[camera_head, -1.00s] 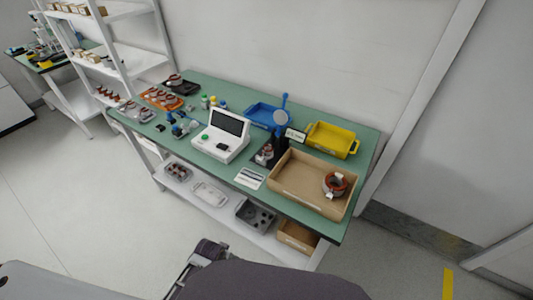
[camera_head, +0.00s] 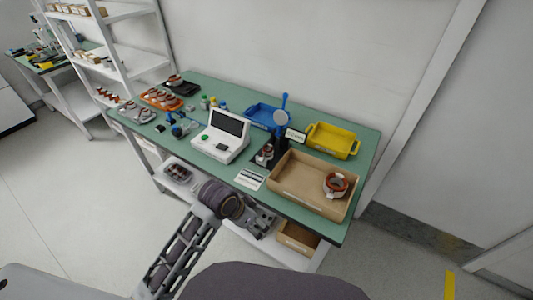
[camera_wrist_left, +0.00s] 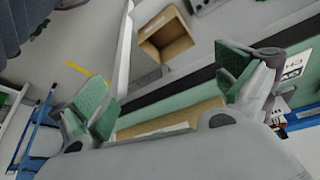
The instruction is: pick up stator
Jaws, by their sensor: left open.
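One copper-wound stator (camera_head: 336,186) sits in the right part of the brown open box (camera_head: 300,198) on the green bench. Another stator (camera_head: 265,153) stands on a dark test fixture left of that box. Several more stators (camera_head: 160,97) lie on an orange tray at the bench's far left end. My left gripper (camera_head: 266,220) is in front of the bench's front edge, left of the brown box, apart from the stators. In the left wrist view its green-padded fingers (camera_wrist_left: 172,90) are spread with nothing between them. My right gripper is not in view.
A white tester with a screen (camera_head: 222,135) stands mid-bench. A blue tray (camera_head: 260,114) and a yellow tray (camera_head: 332,140) stand at the back. The lower shelf holds bins and a cardboard box (camera_head: 298,237). White shelving (camera_head: 126,40) stands left.

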